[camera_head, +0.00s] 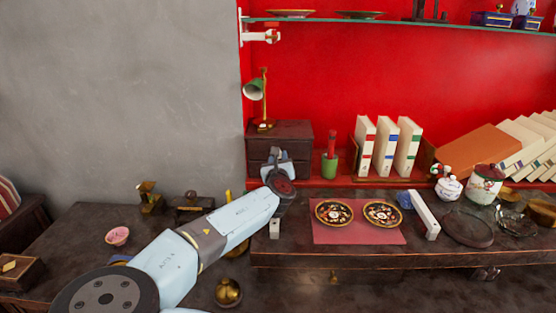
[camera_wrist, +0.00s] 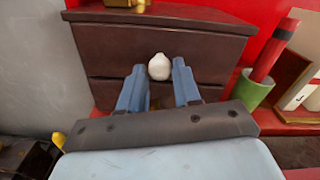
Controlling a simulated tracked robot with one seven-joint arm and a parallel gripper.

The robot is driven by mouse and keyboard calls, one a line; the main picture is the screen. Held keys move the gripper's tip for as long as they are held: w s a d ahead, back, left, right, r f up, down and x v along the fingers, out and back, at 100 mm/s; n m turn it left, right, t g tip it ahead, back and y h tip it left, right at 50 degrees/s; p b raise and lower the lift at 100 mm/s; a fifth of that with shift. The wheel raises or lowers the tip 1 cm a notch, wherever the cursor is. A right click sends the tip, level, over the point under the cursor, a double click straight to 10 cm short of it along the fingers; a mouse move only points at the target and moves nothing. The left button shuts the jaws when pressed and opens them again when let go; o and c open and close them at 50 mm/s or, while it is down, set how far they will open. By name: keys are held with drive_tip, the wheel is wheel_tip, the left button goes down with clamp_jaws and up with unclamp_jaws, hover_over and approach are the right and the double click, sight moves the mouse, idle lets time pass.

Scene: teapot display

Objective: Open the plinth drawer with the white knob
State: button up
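The plinth is a small dark wooden chest (camera_head: 292,130) with drawer fronts one above the other, against the red wall; its front also fills the upper middle of the wrist view (camera_wrist: 155,45). The white knob (camera_wrist: 160,67) shows in the wrist view near the seam between the fronts; in the head view I cannot make it out behind my gripper (camera_head: 277,158). In the wrist view my gripper (camera_wrist: 159,72) is open, with one blue finger on each side of the knob and visible gaps. Whether the fingertips reach around the knob or stop short of it, I cannot tell. The drawers look closed.
A green cup (camera_head: 329,165) holding a red object stands right of the plinth. A brass lamp with a green shade (camera_head: 255,90) stands on top of it. Upright books (camera_head: 385,148) stand further right. Two patterned plates (camera_head: 334,212) lie on a red mat in front.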

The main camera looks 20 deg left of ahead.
clamp_jaws()
drive_tip(key=v, duration=1)
drive_tip(key=shift+s, duration=0.1)
drive_tip(key=shift+a, duration=0.1)
drive_tip(key=shift+o, duration=2.1)
unclamp_jaws()
